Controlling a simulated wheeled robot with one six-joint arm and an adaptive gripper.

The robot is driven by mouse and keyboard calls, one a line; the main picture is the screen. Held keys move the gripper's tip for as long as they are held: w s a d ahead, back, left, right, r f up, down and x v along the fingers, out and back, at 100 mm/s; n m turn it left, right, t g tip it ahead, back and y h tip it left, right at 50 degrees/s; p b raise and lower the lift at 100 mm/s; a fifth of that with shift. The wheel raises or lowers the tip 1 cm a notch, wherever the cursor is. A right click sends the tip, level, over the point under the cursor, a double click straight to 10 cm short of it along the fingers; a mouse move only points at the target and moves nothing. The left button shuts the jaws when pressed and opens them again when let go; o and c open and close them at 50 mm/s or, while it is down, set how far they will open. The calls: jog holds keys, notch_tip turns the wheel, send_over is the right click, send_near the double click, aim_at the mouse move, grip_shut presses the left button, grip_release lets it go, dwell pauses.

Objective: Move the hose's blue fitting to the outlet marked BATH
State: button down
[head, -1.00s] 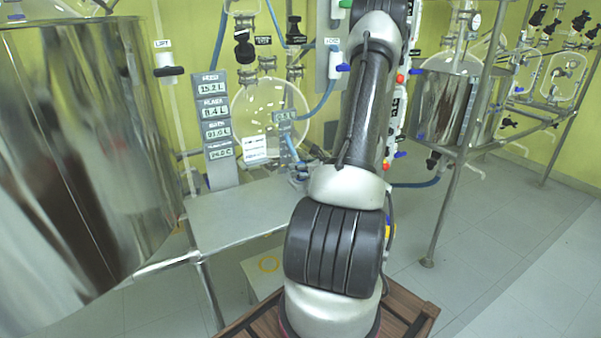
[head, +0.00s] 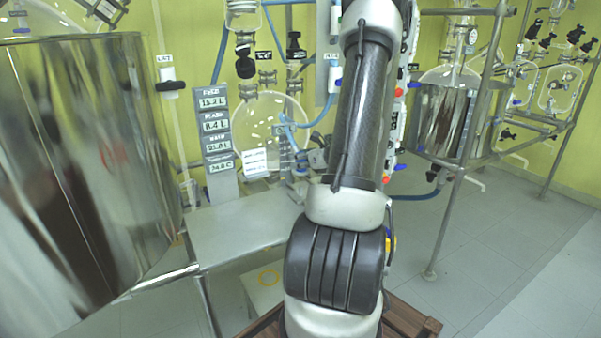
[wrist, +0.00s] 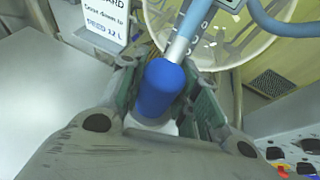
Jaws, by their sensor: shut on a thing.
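The hose's blue fitting (wrist: 160,88) is between the fingers of my gripper (wrist: 165,98) in the wrist view, and the gripper is shut on it. A pale tube runs up from the fitting, and a light blue hose (wrist: 285,27) curves at the upper right. In the head view my gripper (head: 312,160) is small and partly hidden behind my arm, in front of the round glass vessel. A light blue hose (head: 318,118) loops just above it. A readout panel (head: 217,135) carries a BATH line. I cannot make out an outlet marked BATH.
A large shiny metal vessel (head: 85,170) fills the left. A grey bench (head: 235,230) lies below the panel. The round glass vessel (head: 268,115) stands behind my gripper, with a white notice (head: 254,163). Metal frames with glassware stand at the right, with clear floor (head: 500,240) before them.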

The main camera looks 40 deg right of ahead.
jog(key=shift+r, duration=2.15)
